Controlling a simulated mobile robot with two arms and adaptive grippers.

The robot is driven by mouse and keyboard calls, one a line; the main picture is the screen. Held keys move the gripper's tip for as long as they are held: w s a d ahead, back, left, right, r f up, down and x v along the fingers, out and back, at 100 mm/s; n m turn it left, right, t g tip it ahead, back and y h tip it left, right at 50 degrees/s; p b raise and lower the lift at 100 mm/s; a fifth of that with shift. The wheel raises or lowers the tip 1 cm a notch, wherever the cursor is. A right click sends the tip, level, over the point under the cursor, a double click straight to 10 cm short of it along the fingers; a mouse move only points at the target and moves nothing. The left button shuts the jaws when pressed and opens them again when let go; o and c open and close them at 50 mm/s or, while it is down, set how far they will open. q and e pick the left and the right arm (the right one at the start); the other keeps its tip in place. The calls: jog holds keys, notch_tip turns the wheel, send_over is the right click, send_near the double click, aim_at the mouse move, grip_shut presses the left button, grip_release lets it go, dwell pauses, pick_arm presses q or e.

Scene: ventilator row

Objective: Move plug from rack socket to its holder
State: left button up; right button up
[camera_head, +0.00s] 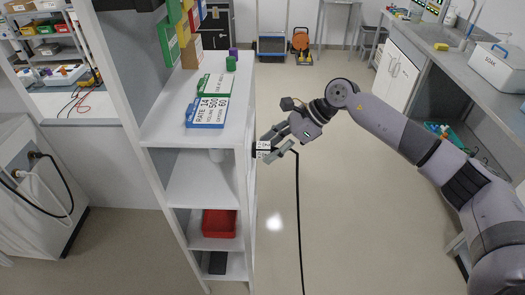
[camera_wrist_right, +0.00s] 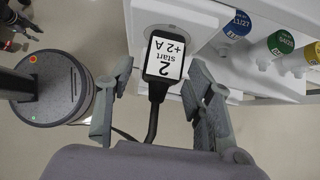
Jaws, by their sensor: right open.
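The plug (camera_wrist_right: 165,57) has a dark body and a white label reading "2 start +2 A". A black cable runs from its near end. In the head view its white label (camera_head: 262,146) shows at the right side of the white rack (camera_head: 247,180). My right gripper (camera_head: 270,147) is open, with one finger on each side of the plug. In the wrist view a gap shows between the plug and both fingers. The socket face behind the plug is hidden. I cannot make out the holder.
The black cable (camera_head: 298,220) hangs to the floor. A red bin (camera_head: 219,223) sits on a lower shelf. The floor right of the rack is clear.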

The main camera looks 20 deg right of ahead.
jog(key=shift+f, duration=0.1)
dwell(0.3)
jog(key=shift+b, duration=0.35)
jog(key=shift+c, duration=0.5)
grip_shut()
